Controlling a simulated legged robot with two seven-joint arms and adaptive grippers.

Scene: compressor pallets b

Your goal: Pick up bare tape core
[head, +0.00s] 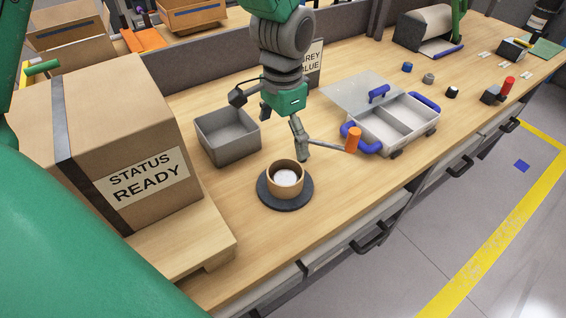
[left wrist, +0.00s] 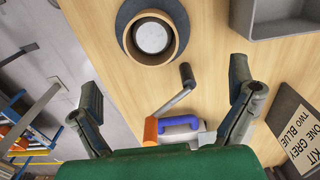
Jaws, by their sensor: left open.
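The bare tape core (head: 272,185), a short tan ring, sits upright around a white-topped centre on a dark round base (head: 309,192) on the bench. In the left wrist view the core (left wrist: 172,52) shows at the top, left of centre, beyond the fingertips. My left gripper (head: 270,128) hangs above and behind the core in the head view. Its fingers are spread, with nothing held. It also shows in the left wrist view (left wrist: 164,84). My right gripper is not in view.
A grey crank with an orange handle (head: 353,139) lies right of the core. A grey bin (head: 228,136) stands behind left, a cardboard box (head: 120,140) left. An open case (head: 398,124) with blue latches lies right. The bench front beside the core is clear.

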